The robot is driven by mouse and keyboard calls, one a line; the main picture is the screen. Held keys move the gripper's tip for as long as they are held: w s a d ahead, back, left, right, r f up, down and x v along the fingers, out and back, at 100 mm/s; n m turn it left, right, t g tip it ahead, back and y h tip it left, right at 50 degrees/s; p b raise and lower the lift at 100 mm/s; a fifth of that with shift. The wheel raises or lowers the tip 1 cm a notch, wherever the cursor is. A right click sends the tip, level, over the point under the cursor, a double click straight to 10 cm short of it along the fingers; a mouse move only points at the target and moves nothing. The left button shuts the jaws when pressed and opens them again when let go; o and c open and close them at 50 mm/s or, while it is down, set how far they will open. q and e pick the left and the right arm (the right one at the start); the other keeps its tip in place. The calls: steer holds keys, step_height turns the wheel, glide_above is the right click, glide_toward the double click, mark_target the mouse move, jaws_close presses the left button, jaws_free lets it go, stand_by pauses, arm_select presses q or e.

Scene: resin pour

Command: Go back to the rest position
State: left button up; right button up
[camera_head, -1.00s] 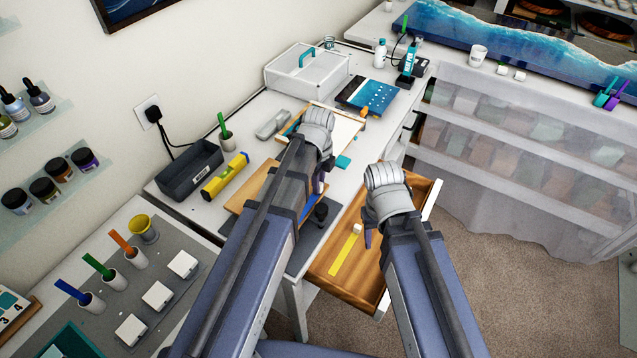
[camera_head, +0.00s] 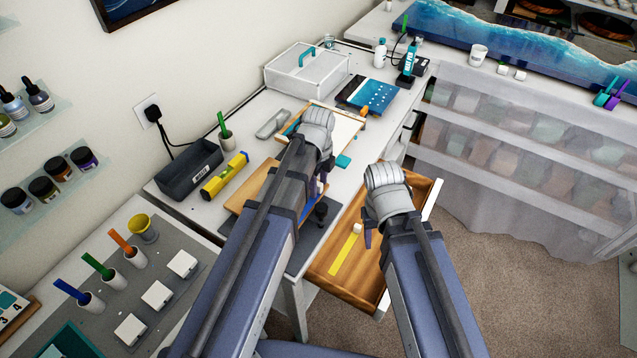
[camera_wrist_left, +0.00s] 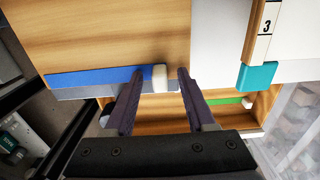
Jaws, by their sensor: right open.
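My left arm reaches over the work table. Its gripper (camera_head: 321,186) is mostly hidden behind the wrist in the head view. In the left wrist view my left gripper (camera_wrist_left: 161,76) has its two dark fingers apart. A blue strip (camera_wrist_left: 95,76) with a white knob (camera_wrist_left: 159,79) lies on a wooden board (camera_wrist_left: 110,35); the knob shows between the fingers, with a gap to the right finger. My right gripper (camera_head: 368,236) is over the open wooden drawer (camera_head: 325,268), partly hidden by its wrist, and holds nothing I can see.
A yellow strip (camera_head: 345,255) with a white knob lies in the drawer. A grey bin (camera_head: 190,170), a yellow level (camera_head: 224,177) and a clear box (camera_head: 307,75) stand on the table. Cups with coloured sticks (camera_head: 92,300) stand at the lower left. Floor is clear at the right.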

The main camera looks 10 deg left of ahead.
arm_select(q)
steer(key=o, duration=0.6)
steer(key=shift+o, duration=0.2)
steer(key=shift+r, duration=0.1)
steer(key=shift+r+p, duration=2.95)
steer(key=shift+p, duration=0.05)
